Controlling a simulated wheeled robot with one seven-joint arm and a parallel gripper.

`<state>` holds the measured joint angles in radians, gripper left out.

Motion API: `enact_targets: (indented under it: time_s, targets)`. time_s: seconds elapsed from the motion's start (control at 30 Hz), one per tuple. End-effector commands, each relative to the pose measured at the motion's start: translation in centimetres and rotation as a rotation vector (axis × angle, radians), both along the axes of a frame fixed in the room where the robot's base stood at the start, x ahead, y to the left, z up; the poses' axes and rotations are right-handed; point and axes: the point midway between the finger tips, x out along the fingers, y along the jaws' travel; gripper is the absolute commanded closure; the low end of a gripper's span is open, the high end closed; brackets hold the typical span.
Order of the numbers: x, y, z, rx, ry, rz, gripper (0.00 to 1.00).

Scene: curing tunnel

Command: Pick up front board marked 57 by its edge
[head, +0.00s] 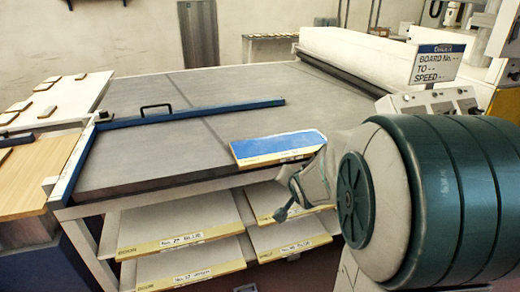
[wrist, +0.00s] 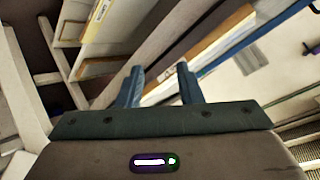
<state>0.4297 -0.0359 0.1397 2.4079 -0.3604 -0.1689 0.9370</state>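A board with a bright blue top (head: 278,146) and a yellow front edge lies at the front edge of the grey table. A white label is on that edge, but its number is too small to read. In the wrist view the board's yellow edge (wrist: 202,48) runs diagonally beyond my fingers. My gripper (head: 289,202) is just below and in front of the board's right part, partly hidden by my own arm. The wrist view shows its two blue fingers (wrist: 160,82) apart, with nothing clearly held. I cannot tell whether they touch the board.
Labelled boards (head: 180,235) lie on shelves under the grey table (head: 215,95). A blue bar with a black handle (head: 155,109) crosses the table. A side table (head: 60,98) holds small pieces at left.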

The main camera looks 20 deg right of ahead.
Motion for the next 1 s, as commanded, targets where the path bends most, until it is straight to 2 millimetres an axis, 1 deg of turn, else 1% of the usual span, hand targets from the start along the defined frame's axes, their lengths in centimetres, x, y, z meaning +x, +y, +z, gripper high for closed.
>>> enact_targets:
  time_s: [0.03,0.1,0.2,0.33,0.4,0.5,0.63,0.77,0.87,1.0]
  targets:
    - [1.3,-1.0,-1.8,0.063,-0.065,-0.027,0.67]
    - [3.0,-2.1,-2.6,0.165,-0.171,-0.057,0.67]
    - [4.7,-3.5,-3.6,0.333,-0.317,-0.086,0.67]
    - [5.9,-5.0,-4.3,0.551,-0.479,-0.098,0.67]
    - [6.2,-5.7,-4.4,0.654,-0.547,-0.096,0.67]
    - [6.3,-6.3,-4.3,0.764,-0.618,-0.088,0.67]
    - [6.3,-6.7,-4.1,0.842,-0.663,-0.079,0.67]
    - [6.8,-6.7,-4.0,0.859,-0.674,-0.075,0.67]
    - [7.9,-6.6,-4.0,0.858,-0.674,-0.074,0.67]
    - [9.9,-6.6,-4.0,0.858,-0.674,-0.074,0.67]
